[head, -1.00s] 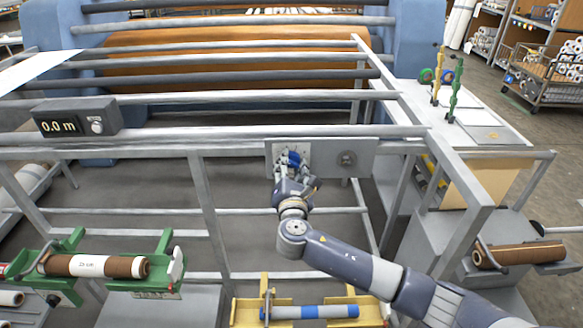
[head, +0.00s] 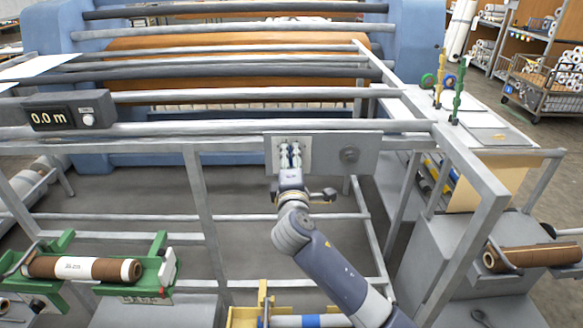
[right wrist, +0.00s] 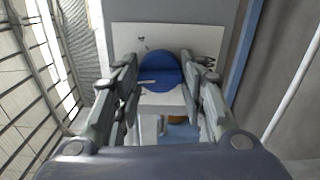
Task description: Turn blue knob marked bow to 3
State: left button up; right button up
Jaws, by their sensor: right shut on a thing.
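The blue knob (right wrist: 160,72) sits on a white plate (right wrist: 130,36) in the right wrist view, with a pale pointer line on its face directed to the left. Its scale marks are too small to read. My right gripper (right wrist: 160,88) has its two fingers on either side of the knob and is shut on it. In the head view my right gripper (head: 290,160) reaches up to the white plate (head: 276,150) on the grey panel (head: 322,153) and hides most of the knob. My left gripper is not in view.
A round grey fitting (head: 350,154) is to the right on the same panel. Metal rails (head: 240,131) run above it. A green cradle (head: 150,272) with a brown roll (head: 75,268) stands lower left, and a yellow cradle (head: 243,317) is below my arm.

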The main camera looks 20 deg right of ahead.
jog(key=m+b, duration=0.2)
jog(key=m, duration=0.2)
jog(key=shift+m, duration=0.4)
dwell(0.4)
jog(key=o, duration=1.1)
jog(key=shift+c, duration=0.2)
jog(key=v, duration=1.2)
